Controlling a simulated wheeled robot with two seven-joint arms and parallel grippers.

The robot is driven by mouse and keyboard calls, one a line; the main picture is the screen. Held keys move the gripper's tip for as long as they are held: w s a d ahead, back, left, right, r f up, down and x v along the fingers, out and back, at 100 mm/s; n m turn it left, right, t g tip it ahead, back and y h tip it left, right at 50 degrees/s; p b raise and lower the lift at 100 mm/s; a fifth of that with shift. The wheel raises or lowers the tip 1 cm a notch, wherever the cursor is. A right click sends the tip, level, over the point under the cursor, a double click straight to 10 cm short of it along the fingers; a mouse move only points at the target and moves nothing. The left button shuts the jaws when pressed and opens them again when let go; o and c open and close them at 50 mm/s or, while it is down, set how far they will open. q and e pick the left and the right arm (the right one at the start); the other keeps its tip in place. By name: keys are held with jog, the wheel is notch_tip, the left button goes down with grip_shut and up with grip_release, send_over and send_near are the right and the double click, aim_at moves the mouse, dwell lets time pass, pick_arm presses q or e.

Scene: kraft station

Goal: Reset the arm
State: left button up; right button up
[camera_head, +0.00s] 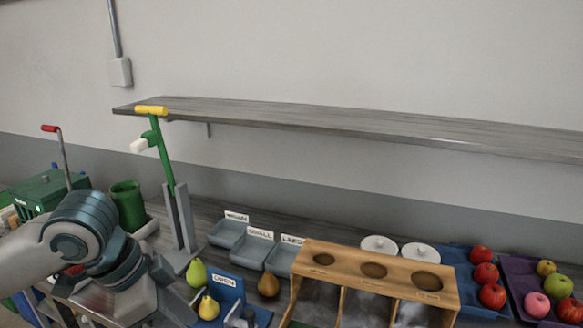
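My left arm comes in from the left edge, with its grey and dark-blue wrist in front of the bench. My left gripper (172,304) points down and right at the bottom of the picture. Its fingertips are cut off or hidden, so I cannot tell whether it is open or holds anything. My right arm and gripper are not in view.
A green lever stand with a yellow handle (151,110) rises beside a green cup (128,205). Pears (197,272) lie near a blue labelled tray (228,288). Right are grey bins (252,250), a wooden three-hole box (330,260) and apples (492,296). A shelf (350,122) overhangs.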

pick_arm(q)
jog(key=d+f+n+t+h, duration=0.15)
jog(key=d+f, duration=0.25)
jog(key=f, duration=0.5)
jog(key=d+f+n+t+h, duration=0.15)
jog(key=d+f, duration=0.25)
jog(key=f, duration=0.5)
jog(key=s+a+f+n+g+y, duration=0.1)
jog(key=s+a+f+n+y, duration=0.25)
jog(key=s+a+f, duration=0.5)
jog(key=s+a+f+n+y, duration=0.3)
jog(key=s+a+f+n, duration=0.2)
jog(key=s+f, duration=0.6)
notch_tip(320, 180, down, 29)
jog(key=s+g+b, duration=0.2)
jog(key=s+a+f, duration=0.3)
jog(key=s+f, duration=1.4)
jog(key=shift+s+f+m+g+b, duration=0.25)
jog(key=shift+s+m+g+b, duration=0.1)
jog(key=shift+m+g+b, duration=0.1)
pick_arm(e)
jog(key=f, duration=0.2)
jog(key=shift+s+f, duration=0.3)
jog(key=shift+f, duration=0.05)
